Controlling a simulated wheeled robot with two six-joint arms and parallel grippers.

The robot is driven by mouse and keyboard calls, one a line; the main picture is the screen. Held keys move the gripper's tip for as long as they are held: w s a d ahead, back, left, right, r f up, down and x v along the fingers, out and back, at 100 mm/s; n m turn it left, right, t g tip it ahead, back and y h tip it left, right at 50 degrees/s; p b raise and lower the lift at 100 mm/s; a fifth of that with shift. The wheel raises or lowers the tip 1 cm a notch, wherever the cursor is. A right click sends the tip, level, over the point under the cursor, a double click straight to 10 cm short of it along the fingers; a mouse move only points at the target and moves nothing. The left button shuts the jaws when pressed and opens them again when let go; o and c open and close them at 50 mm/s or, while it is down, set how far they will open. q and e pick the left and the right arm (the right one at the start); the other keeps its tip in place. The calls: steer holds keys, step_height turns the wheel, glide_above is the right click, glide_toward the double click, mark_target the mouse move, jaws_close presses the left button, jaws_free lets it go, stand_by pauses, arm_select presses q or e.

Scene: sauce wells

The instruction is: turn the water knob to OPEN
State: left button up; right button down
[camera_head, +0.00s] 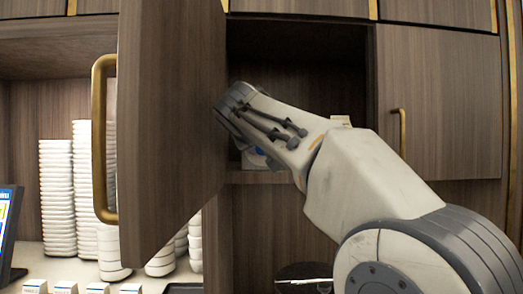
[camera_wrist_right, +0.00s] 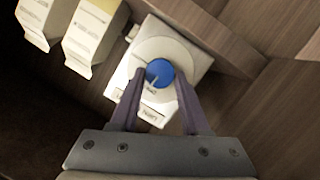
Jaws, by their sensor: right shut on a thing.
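The water knob (camera_wrist_right: 159,73) is a round blue dial with a pale pointer mark, on a white square plate (camera_wrist_right: 190,55) in the right wrist view. Labels sit along the plate's lower edge, too blurred to read surely. My right gripper (camera_wrist_right: 160,82) is shut on the knob, one finger on each side of it. In the head view my right arm reaches into an open cabinet and hides most of the plate; a bit of blue and white (camera_head: 254,158) shows below the wrist. My left gripper is in neither view.
An open wooden cabinet door (camera_head: 170,120) with a brass handle (camera_head: 100,140) stands left of my right arm. Two pale cartons (camera_wrist_right: 90,35) are beside the knob plate. Stacks of white dishes (camera_head: 58,195) and a screen (camera_head: 8,225) are at the left.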

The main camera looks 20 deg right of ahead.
steer(key=shift+n, duration=0.5)
steer(key=shift+c, duration=1.9)
jaws_free()
steer(key=b+v, duration=0.4)
steer(key=v, duration=0.6)
steer(key=shift+a, duration=0.3)
steer(key=shift+s, duration=0.2)
